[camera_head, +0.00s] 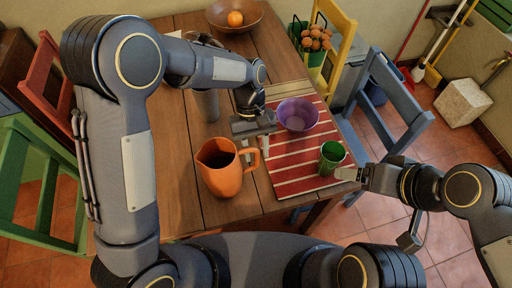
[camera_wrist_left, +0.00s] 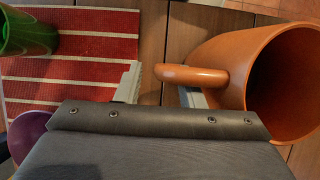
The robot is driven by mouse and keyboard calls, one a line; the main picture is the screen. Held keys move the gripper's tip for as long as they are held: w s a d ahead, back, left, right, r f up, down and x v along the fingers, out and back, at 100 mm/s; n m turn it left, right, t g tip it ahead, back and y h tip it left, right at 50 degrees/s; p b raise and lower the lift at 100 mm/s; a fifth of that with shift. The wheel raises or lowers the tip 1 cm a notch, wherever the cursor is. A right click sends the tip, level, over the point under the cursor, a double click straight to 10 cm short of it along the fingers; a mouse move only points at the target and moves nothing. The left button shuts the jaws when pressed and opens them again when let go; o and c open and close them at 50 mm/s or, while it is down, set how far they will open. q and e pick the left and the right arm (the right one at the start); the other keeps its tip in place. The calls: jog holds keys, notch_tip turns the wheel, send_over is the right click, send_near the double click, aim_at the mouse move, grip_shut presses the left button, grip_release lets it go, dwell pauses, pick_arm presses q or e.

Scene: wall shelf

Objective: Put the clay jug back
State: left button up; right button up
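The clay jug (camera_head: 221,172) is orange and stands upright on the wooden table, its handle (camera_head: 251,157) pointing right. My left gripper (camera_head: 253,138) points down just above the handle. In the left wrist view the jug (camera_wrist_left: 298,85) is at the right. My left gripper's fingers (camera_wrist_left: 160,88) are apart there, with the end of the handle between them and a gap beside the left finger. My right gripper (camera_head: 347,174) is beside the green cup (camera_head: 332,157) at the mat's right edge; whether its fingers are open or touch the cup is unclear.
A red-and-white striped mat (camera_head: 291,172) carries a purple bowl (camera_head: 297,114) and the green cup. A wooden bowl (camera_head: 234,15) with an orange stands at the far end. Chairs surround the table, including a blue one (camera_head: 392,110). Bare table lies left of the jug.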

pick_arm(q)
jog(key=v, duration=1.2)
jog(key=s+a+r+t+h, duration=0.2)
jog(key=a+r, duration=0.2)
jog(key=a, duration=0.2)
jog(key=s+a+f+t, duration=0.1)
jog(key=s+a+t, duration=0.3)
jog(key=s+a, duration=0.2)
jog(key=s+a+m+t, duration=0.1)
jog(key=s+a+t, duration=0.3)
jog(key=s, duration=0.7)
jog(key=a, duration=0.2)
jog(key=shift+a+f+m+t+h, duration=0.3)
jog(key=shift+a+f, duration=0.1)
jog(key=shift+s, duration=0.1)
